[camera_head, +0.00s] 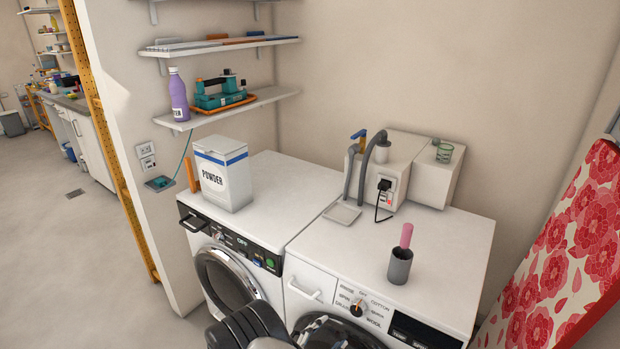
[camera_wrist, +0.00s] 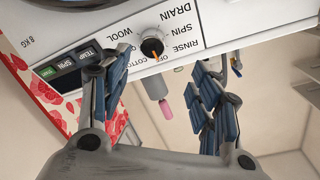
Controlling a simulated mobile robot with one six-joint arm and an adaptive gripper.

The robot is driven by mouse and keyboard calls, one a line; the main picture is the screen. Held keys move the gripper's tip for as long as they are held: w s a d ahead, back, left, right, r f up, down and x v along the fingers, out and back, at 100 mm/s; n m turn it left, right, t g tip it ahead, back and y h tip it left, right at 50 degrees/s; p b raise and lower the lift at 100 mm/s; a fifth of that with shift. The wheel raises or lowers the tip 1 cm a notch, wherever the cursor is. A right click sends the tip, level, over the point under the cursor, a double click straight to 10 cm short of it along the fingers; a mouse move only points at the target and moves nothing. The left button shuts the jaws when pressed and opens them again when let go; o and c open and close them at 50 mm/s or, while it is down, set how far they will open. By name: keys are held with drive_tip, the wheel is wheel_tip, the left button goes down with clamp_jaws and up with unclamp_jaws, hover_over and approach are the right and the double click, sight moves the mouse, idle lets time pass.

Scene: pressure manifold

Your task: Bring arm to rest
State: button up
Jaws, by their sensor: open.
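My gripper (camera_wrist: 162,78) is open in the wrist view, its two dark padded fingers spread with nothing between them. That view is upside down and shows the front panel of the right-hand washing machine beyond the fingers. The panel's round dial (camera_wrist: 152,44) has an orange pointer and printed words around it, and it also shows in the head view (camera_head: 357,309). Dark ridged parts of my arm or gripper (camera_head: 250,326) show at the bottom of the head view, in front of the machines. Most of my arm is out of frame.
A powder box (camera_head: 224,180) stands on the left machine. A grey cup (camera_head: 400,267) with a pink item (camera_head: 406,235) stands on the right machine, before white boxes with hoses (camera_head: 378,172). A red floral board (camera_head: 570,255) leans at right. Open floor (camera_head: 70,260) lies at left.

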drive_tip(key=w+a+r+n+g+y, duration=0.1)
drive_tip(key=w+a+r+y, duration=0.1)
drive_tip(key=w+r+y, duration=0.4)
drive_tip(key=w+a+r+n+y, duration=0.1)
drive_tip(key=w+a+r+y, duration=0.2)
drive_tip(key=r, duration=0.5)
drive_tip(key=s+r+n+g+y, duration=0.1)
drive_tip(key=s+r+n+y, duration=0.15)
drive_tip(key=r, duration=0.35)
drive_tip(key=s+r+n+g+y, duration=0.1)
drive_tip(key=r+n, duration=0.2)
drive_tip(key=r, duration=0.4)
drive_tip(key=s+d+r+n+g, duration=0.2)
drive_tip(key=s+d, duration=0.2)
drive_tip(key=s, duration=0.7)
drive_tip(key=s+d+r+n+g, duration=0.1)
drive_tip(key=s+d, duration=0.4)
drive_tip(key=s, duration=0.7)
drive_tip(key=s+d+r+n+g+h, duration=0.1)
drive_tip(key=s+d+r+n+g, duration=0.1)
drive_tip(key=s, duration=0.9)
drive_tip(key=d+r+n, duration=0.1)
drive_tip(key=d+n, duration=0.1)
drive_tip(key=shift+s+d+g, duration=0.2)
drive_tip(key=shift+d+g, duration=0.1)
drive_tip(key=shift+n, duration=0.25)
